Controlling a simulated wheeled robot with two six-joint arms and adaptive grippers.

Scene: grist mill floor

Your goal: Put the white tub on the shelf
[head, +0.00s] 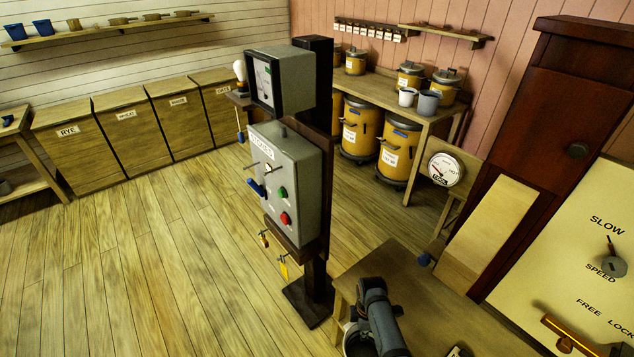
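A small white tub (407,97) stands upright on the back table, just left of a grey tub (428,104). A long wall shelf (112,34) at the upper left holds blue tubs and several scoops or pans. A shorter shelf (447,33) is on the pink wall, beside a row of small labelled items. My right gripper (371,328) shows at the bottom centre over the near wooden table, far from the white tub. A pale-rimmed round shape is partly hidden beside it; I cannot tell what it is. Its fingertips are not clear. My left gripper is out of view.
A post with a grey control box (284,182) stands mid-floor, in front of the back table (440,104). Yellow drums (398,150) stand under that table. Wooden bins (122,128) line the left wall. A large panel (590,250) is at right. The left floor is clear.

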